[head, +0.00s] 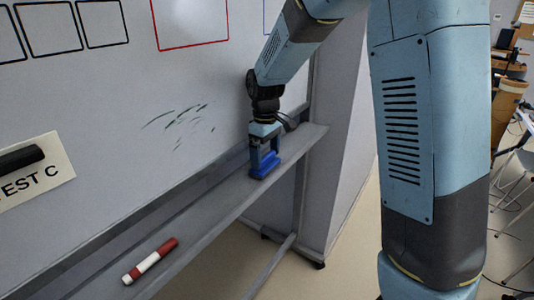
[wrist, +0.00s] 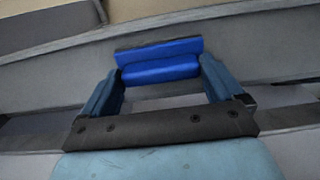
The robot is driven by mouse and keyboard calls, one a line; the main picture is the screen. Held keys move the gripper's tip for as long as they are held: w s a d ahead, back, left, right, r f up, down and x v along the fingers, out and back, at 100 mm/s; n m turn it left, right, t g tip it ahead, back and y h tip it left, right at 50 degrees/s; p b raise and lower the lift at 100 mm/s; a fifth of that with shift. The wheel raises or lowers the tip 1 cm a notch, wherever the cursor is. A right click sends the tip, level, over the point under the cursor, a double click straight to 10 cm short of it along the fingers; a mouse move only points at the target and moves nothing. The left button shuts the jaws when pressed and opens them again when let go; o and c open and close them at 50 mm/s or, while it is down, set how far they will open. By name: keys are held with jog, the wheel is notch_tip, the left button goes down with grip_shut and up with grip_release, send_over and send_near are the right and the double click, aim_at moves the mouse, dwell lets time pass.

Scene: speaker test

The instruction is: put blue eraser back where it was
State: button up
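The blue eraser (head: 265,171) is at the grey ledge (head: 215,205) under the whiteboard, towards its right part. My gripper (head: 265,155) points down over it, with a finger at each end of the eraser. In the wrist view the eraser (wrist: 158,69) fills the gap between the two fingertips (wrist: 161,74), with no clear gap at either side, so the gripper looks shut on it. The eraser is at ledge height; whether it rests fully on the ledge cannot be told.
A red and white marker (head: 150,261) lies on the ledge nearer to me. The whiteboard (head: 100,95) has dark pen strokes (head: 178,116) and drawn frames. The ledge between marker and eraser is clear.

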aim_at(266, 156)
jog(key=shift+o, duration=0.3)
jog(key=shift+r, duration=0.1)
notch_tip(266, 156, up, 12)
jog(key=s+d+r+m+t, duration=0.2)
jog(key=s+d+r+m, duration=0.3)
jog(key=s+d, duration=0.65)
jog(key=s+d+f+m+t, duration=0.1)
jog(key=s+d+m, duration=0.1)
jog(key=s, duration=0.5)
jog(key=s+d+m+t, duration=0.2)
jog(key=s+d+m, duration=0.1)
jog(key=s+d, duration=0.2)
jog(key=shift+s+d+f+t, duration=0.3)
jog(key=shift+s+f, duration=0.1)
jog(key=shift+s, duration=0.7)
jog(key=shift+a, duration=0.1)
